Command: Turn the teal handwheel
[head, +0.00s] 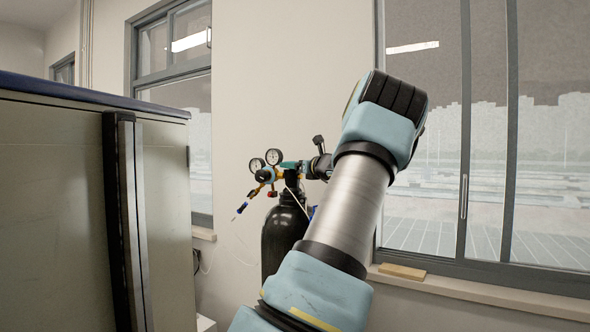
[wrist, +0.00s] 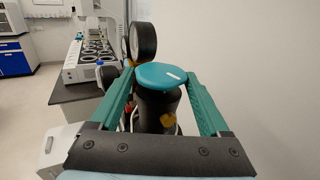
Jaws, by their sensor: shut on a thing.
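The teal handwheel (wrist: 160,76) is a round disc with a small white mark on its face, on top of a black gas cylinder (head: 284,238). In the wrist view it sits between the two teal fingers of my gripper (wrist: 159,80), which is shut on it from opposite sides. In the head view my gripper (head: 300,165) reaches in from the right at the cylinder's top. There the wheel is too small to tell from the teal fingers.
Two round gauges (head: 273,156) sit on the regulator just left of my gripper. A pale cabinet (head: 60,210) stands at the left, and a wall with windows is behind. The wrist view shows a bench with equipment (wrist: 92,62).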

